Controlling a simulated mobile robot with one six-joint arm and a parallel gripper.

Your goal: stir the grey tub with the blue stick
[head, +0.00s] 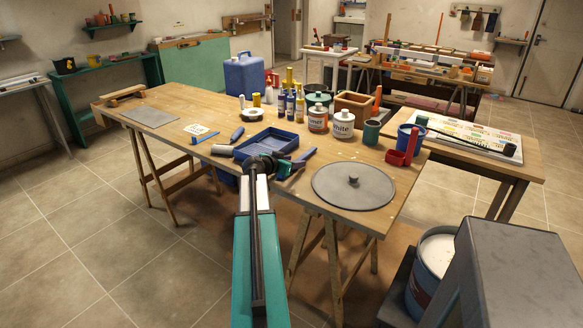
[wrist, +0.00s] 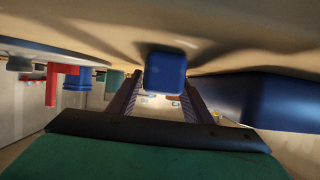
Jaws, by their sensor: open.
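A short blue piece (head: 304,157), which looks like the blue stick, lies on the wooden table just beyond my gripper. In the wrist view its square blue end (wrist: 165,72) shows between my two fingers, and I cannot tell if they touch it. My gripper (head: 291,164) is open, low over the table and right of the blue tray (head: 268,142). A plainly grey tub is hard to pick out.
A round grey lid with a knob (head: 353,185) lies at the front right. A blue pot (head: 410,136) and a red item (head: 402,153) stand at the right edge. White bottles (head: 342,124) and a wooden box (head: 354,104) are behind. The left of the table is fairly clear.

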